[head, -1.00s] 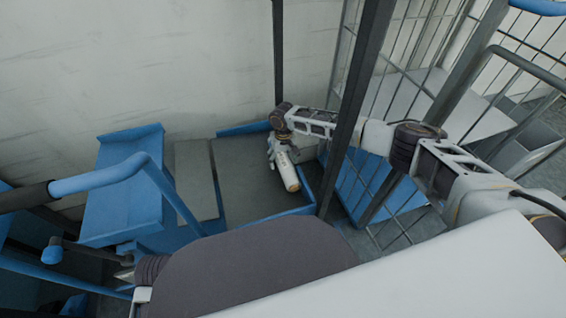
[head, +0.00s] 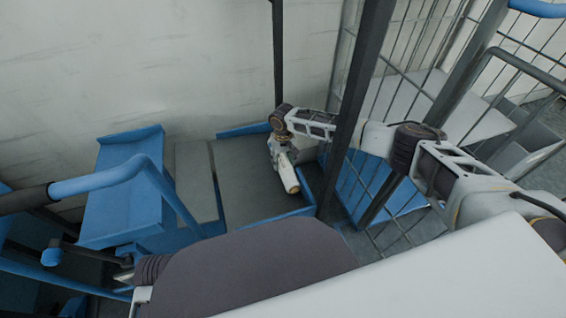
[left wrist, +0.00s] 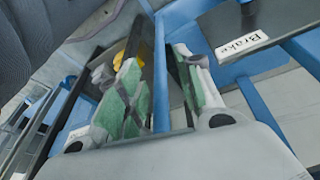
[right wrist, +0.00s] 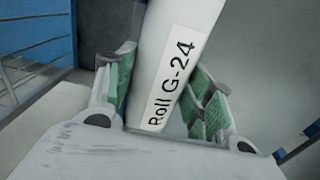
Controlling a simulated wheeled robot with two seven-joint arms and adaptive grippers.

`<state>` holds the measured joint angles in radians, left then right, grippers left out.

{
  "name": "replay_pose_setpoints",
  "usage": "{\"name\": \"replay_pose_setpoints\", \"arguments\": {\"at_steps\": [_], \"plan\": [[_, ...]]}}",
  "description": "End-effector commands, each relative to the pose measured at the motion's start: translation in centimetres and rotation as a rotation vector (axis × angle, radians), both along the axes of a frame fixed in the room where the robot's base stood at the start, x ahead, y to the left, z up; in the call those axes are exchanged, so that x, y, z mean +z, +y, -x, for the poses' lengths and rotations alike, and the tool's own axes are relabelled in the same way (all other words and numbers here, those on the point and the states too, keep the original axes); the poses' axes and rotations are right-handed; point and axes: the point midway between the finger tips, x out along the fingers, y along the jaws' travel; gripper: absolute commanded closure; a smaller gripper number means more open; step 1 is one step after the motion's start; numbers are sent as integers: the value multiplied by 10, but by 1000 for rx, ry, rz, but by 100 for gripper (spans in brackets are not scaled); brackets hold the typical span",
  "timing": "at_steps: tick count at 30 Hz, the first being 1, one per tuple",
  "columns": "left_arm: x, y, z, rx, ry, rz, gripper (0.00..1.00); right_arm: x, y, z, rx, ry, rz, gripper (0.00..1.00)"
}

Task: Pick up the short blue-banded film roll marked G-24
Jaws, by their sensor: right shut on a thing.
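The film roll (right wrist: 190,40) is a pale cylinder with a label reading "Roll G-24" in the right wrist view. My right gripper (right wrist: 165,90) has its green-padded fingers on both sides of the roll and is shut on it. In the head view the roll (head: 289,178) hangs tilted below my right gripper (head: 281,154), over the grey platform. No blue band shows on the visible part.
The grey platform (head: 245,195) has blue edges and stands by a pale wall (head: 140,60). A dark post (head: 355,100) and wire mesh (head: 410,60) stand close to my right arm. A blue tray-like part (head: 125,195) and blue handle (head: 105,178) are at left.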

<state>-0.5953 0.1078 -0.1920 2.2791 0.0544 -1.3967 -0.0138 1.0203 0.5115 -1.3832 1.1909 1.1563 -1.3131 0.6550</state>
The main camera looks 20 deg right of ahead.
Motion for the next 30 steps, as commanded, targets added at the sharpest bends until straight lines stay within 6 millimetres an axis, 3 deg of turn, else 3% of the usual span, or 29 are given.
{"name": "replay_pose_setpoints", "arguments": {"at_steps": [11, 24, 30], "plan": [[-3, 1, 4, 0, 15, -5, 65, 18, 1, 0, 1, -2, -3, 88], [-33, 7, 5, 6, 65, -32, 65, 78, 1, -1, 1, -2, -2, 88], [-42, 9, 8, 7, 81, -39, 65, 96, 1, -1, 1, -2, -2, 88]]}}
